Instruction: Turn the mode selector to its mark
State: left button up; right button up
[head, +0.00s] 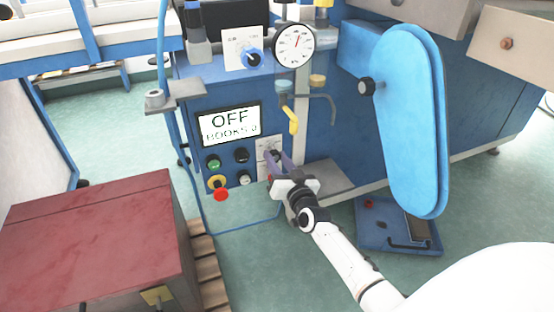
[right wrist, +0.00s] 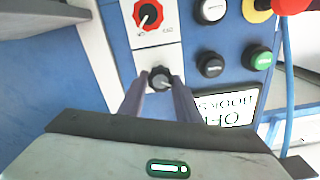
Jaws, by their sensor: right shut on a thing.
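A small black selector knob (right wrist: 159,78) sits on a white plate on the blue machine panel. My right gripper (right wrist: 158,85) has a finger on each side of this knob and is shut on it. The knob's plate lettering is too small to read. A second selector (right wrist: 148,16), with a red ring, a black knob and a light pointer, is on the adjoining white plate. In the head view my right gripper (head: 273,156) reaches the selector plates (head: 264,145) right of the buttons, and its fingers partly hide them. My left gripper is out of view.
A display (head: 228,124) reading OFF is above several push buttons and a red emergency stop (head: 221,194). A pressure gauge (head: 295,44) and yellow lever (head: 293,122) are above the gripper. A large blue cover (head: 410,120) stands right, a red box (head: 95,235) left.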

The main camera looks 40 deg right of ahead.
jog(key=m, duration=0.6)
jog(key=shift+d+f+m, duration=0.1)
jog(key=shift+m, duration=0.2)
jog(key=m, duration=0.3)
jog(key=shift+m, duration=0.3)
jog(key=shift+f+m+b, duration=0.1)
jog(key=shift+m+b, duration=0.35)
jog(key=shift+m, duration=0.45)
jog(key=m+b, duration=0.1)
jog(key=m, duration=0.3)
jog(key=shift+f+m, duration=0.1)
jog(key=shift+m, duration=0.2)
jog(key=m+b, duration=0.1)
jog(key=m, duration=0.2)
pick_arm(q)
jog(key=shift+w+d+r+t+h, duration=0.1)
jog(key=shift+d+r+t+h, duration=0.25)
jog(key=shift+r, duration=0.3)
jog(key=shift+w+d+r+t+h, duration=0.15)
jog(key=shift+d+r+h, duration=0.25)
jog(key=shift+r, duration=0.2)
pick_arm(e)
jog(key=shift+m, duration=2.1)
jog(key=o, duration=1.1)
jog(key=shift+c, duration=0.2)
